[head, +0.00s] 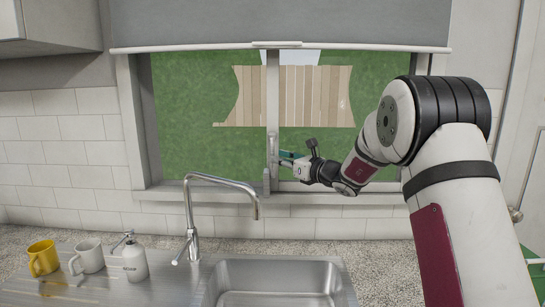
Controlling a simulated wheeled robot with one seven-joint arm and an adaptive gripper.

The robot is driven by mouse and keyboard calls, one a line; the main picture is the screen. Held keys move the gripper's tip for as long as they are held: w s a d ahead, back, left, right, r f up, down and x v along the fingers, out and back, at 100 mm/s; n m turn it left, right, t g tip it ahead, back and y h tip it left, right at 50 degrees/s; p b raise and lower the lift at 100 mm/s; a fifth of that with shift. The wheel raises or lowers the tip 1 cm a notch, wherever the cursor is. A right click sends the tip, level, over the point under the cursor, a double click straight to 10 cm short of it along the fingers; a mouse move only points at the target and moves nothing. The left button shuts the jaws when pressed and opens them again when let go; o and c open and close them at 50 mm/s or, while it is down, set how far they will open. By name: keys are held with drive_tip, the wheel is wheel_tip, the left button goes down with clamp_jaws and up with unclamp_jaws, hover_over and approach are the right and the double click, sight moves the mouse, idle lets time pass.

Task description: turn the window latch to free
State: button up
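The window (273,95) has a white upright post in its middle, above the sink.
A curved tap (222,182) rises left of my gripper, in front of the sill. Below are a steel sink (280,270), a soap dispenser (133,262), a white mug (88,257) and a yellow mug (43,258). A grey blind (280,22) hangs above.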

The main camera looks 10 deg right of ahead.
sight(272, 177)
drive_tip(key=shift+x, duration=2.1)
clamp_jaws()
